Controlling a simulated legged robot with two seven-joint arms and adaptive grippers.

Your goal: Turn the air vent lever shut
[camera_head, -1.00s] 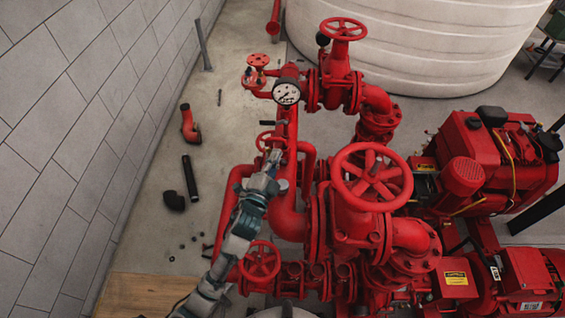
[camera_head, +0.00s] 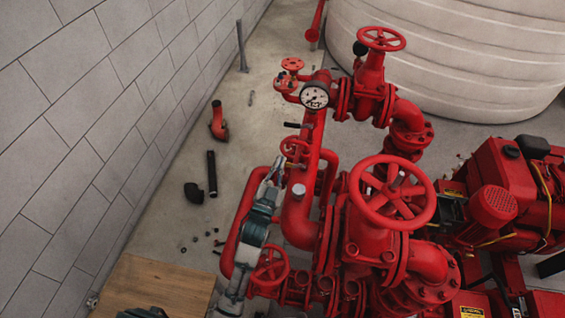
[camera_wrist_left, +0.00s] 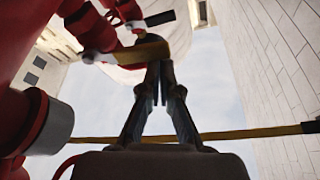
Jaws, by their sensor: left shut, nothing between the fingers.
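A short black lever (camera_head: 292,125), which looks like the air vent lever, sticks out left from the red pipe below the pressure gauge (camera_head: 314,96). My left gripper (camera_head: 279,165) is shut and empty, beside the small red handwheel (camera_head: 294,148) and a little below the lever. In the left wrist view its shut fingers (camera_wrist_left: 160,68) end near a yellowish bar (camera_wrist_left: 140,50). A black bar end (camera_wrist_left: 160,18) shows above that. I cannot tell which bar is the lever, or whether the fingers touch one. My right gripper is not in view.
Red pump pipework with a large handwheel (camera_head: 392,192) stands right of my arm. A block wall (camera_head: 90,130) runs along the left. Loose pipe pieces (camera_head: 211,172) lie on the floor between. A white tank (camera_head: 450,50) stands behind.

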